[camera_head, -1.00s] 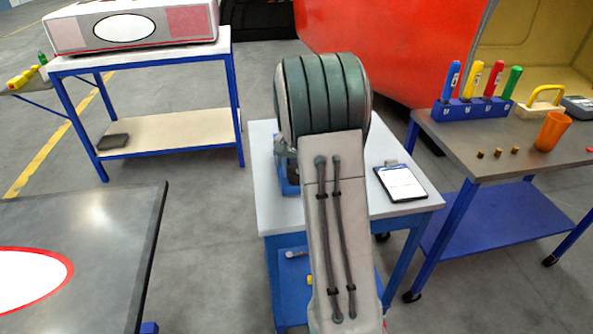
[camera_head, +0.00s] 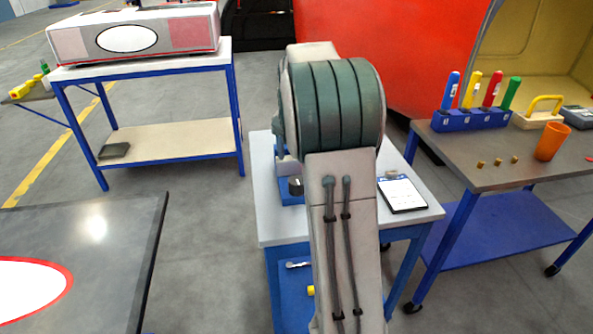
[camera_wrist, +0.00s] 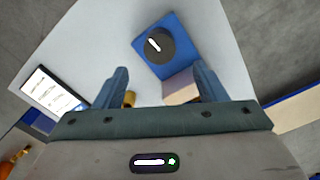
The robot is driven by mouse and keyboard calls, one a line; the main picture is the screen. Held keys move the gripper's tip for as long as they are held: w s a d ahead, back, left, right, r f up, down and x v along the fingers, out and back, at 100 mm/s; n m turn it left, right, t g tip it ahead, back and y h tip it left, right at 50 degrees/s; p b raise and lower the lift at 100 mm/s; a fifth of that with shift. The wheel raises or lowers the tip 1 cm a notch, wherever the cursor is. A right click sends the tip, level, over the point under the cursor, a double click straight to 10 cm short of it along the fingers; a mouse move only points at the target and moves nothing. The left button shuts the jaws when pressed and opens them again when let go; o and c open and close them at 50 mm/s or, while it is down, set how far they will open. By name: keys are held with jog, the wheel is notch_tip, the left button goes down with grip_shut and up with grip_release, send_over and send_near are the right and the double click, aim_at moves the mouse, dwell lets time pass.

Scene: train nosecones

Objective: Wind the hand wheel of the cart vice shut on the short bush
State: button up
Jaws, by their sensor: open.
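The hand wheel (camera_wrist: 155,47) is a dark round knob with a white mark, on the blue cart vice (camera_wrist: 186,39) in the wrist view. In the head view the wheel (camera_head: 296,187) shows just left of my arm. A pale block (camera_wrist: 180,88), perhaps a vice jaw, sits partly behind my right finger. A small brass piece (camera_wrist: 129,99), perhaps the short bush, shows beside my left finger; whether it is in the vice I cannot tell. My gripper (camera_wrist: 161,82) is open, its fingers apart, not around the wheel. In the head view my arm hides it.
The cart's white top (camera_head: 266,218) carries a clipboard (camera_head: 402,194) on the right. A bench (camera_head: 480,172) at right holds coloured-handled tools, several small brass pieces and an orange cup (camera_head: 552,142). A dark table (camera_head: 110,235) stands at left, with grey floor between.

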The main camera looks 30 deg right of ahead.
jog(key=shift+r, duration=2.2)
